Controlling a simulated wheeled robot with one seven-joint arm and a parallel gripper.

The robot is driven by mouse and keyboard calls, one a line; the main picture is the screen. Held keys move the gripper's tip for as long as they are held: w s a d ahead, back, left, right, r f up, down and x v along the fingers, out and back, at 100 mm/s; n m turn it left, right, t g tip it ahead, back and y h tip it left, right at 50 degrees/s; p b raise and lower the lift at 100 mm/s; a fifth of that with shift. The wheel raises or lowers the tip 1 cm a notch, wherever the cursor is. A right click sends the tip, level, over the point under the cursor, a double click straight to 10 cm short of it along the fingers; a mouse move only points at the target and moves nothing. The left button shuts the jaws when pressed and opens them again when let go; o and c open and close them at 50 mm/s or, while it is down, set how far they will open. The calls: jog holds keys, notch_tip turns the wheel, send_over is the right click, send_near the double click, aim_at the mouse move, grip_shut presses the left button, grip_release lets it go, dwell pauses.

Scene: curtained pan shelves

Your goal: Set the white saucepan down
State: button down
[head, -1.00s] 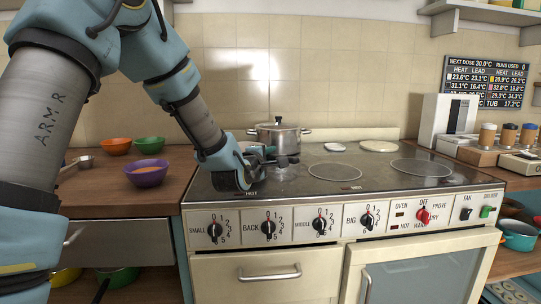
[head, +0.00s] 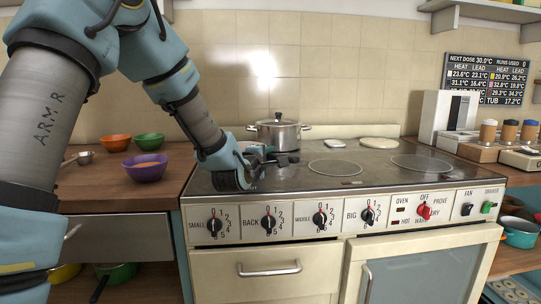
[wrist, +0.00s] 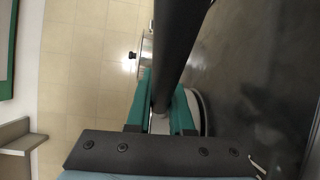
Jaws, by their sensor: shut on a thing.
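The white saucepan is mostly hidden behind my wrist in the head view; a strip of its pale rim (wrist: 197,105) shows in the wrist view beside the green fingers. My gripper (head: 262,156) is over the left front of the black cooktop (head: 330,185), shut on the saucepan's dark handle (wrist: 181,50). The handle's end (head: 288,159) sticks out to the right of the fingers in the head view. The pan's base is hidden, so I cannot tell whether it touches the cooktop.
A lidded steel pot (head: 279,134) stands behind my gripper at the back left of the cooktop. Purple (head: 145,168), green (head: 149,141) and orange (head: 115,143) bowls stand on the left counter. The cooktop's right side is mostly clear, with a pale round disc (head: 379,144) at the back.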

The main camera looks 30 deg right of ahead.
jog(key=shift+f+b, duration=0.25)
jog(key=shift+b, duration=0.05)
jog(key=c, duration=0.7)
grip_release()
jog(key=shift+f, duration=0.1)
jog(key=c, duration=0.4)
jog(key=shift+a, duration=0.1)
jog(key=shift+b+v, duration=0.35)
jog(key=shift+v, duration=2.2)
